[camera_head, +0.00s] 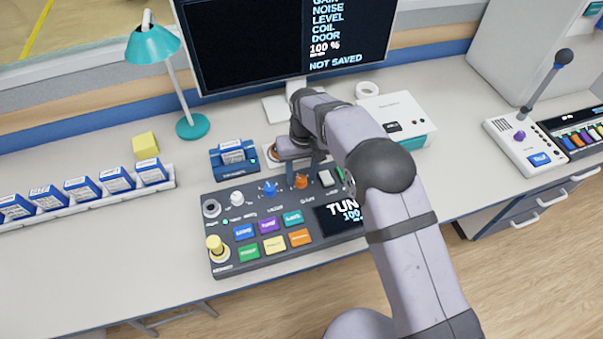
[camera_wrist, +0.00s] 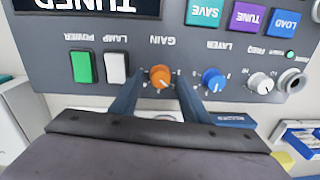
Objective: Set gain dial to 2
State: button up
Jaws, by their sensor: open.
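The gain dial is an orange knob (camera_wrist: 160,77) on the dark console (camera_head: 290,255), under the upside-down word GAIN in the wrist view. It also shows in the head view (camera_head: 301,182), in the console's upper row. Its pointer setting is too small to read. My gripper (camera_wrist: 156,84) is open, with one finger on each side of the orange knob and gaps between. In the head view my gripper (camera_head: 304,167) is just behind and above the knob. I cannot tell how far down the fingertips reach.
The blue layer dial (camera_wrist: 213,79) is close beside one finger. The white lamp switch (camera_wrist: 116,67) and green power switch (camera_wrist: 82,67) are on the other side. A monitor (camera_head: 280,45) stands behind, reading NOT SAVED. A teal lamp (camera_head: 153,49) stands back left.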

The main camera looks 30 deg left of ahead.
aim_at(303, 178)
jog(key=shift+w+d+r+b, duration=0.1)
jog(key=shift+r+b, duration=0.7)
jog(key=shift+r, duration=2.8)
jog(key=d+r+m, duration=0.2)
jog(key=d, duration=1)
jog(key=d+r+m, duration=0.2)
jog(key=d, duration=1.1)
jog(key=s+d+f+m+p, duration=0.1)
jog(key=s+d+m, duration=0.3)
jog(key=s+d, duration=1.1)
jog(key=shift+s+d+f+p, duration=0.15)
jog(key=shift+s+f+p, duration=0.15)
jog(key=shift+s+f, duration=0.2)
